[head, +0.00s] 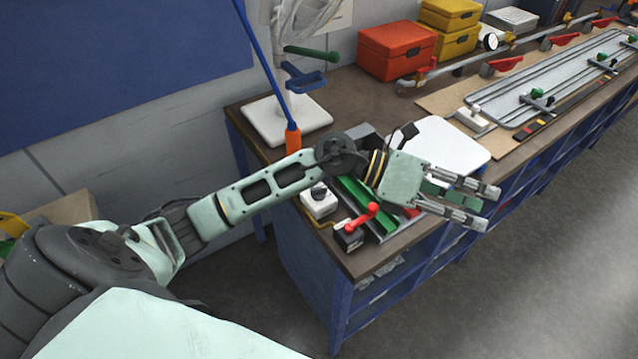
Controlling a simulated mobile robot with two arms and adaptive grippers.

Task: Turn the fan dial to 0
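A small white box with a dark knob on top (319,198) stands near the left front corner of the workbench (395,252), just below my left forearm. It looks like a dial, but its markings are too small to read. A similar white box with a knob (476,116) stands farther right on the bench. I cannot tell from labels which one is the fan dial. My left gripper (488,207) reaches over the bench to its front edge, right of the near dial and apart from both. My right gripper is out of view.
A red-handled black device (354,232) and green rails (358,200) lie beside the near dial. A white stand base (287,122) is behind my arm. Red (395,52) and yellow (450,14) boxes stand at the back. Floor in front is clear.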

